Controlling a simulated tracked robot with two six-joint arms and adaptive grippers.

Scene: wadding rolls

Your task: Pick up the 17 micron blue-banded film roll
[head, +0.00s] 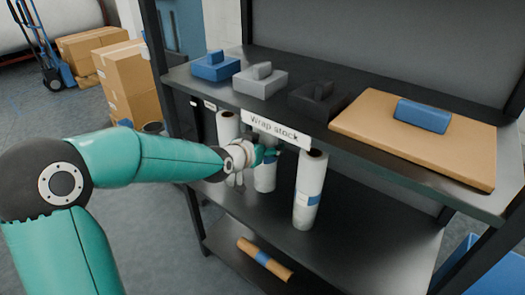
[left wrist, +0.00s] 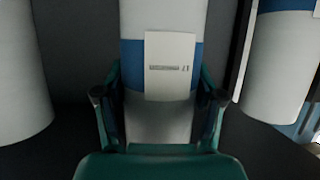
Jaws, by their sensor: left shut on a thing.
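Three white film rolls stand upright on the middle shelf. My left gripper (head: 268,154) reaches in under the upper shelf and is shut on the middle film roll (head: 265,180). In the left wrist view this roll (left wrist: 160,120) has a blue band and a white label, whose small print I cannot read, between my left gripper's fingers (left wrist: 160,103). The right film roll (head: 310,180) has a blue band and also shows in the left wrist view (left wrist: 283,70). The left film roll (head: 228,125) is partly hidden; no band shows on it. My right gripper is out of view.
The upper shelf, with a "Wrap stock" sign (head: 275,128) on its edge, hangs over the rolls. It holds several handled blocks and a cardboard sheet (head: 445,150). A brown roll (head: 265,258) lies on the bottom shelf. Cardboard boxes (head: 125,80) stand behind left.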

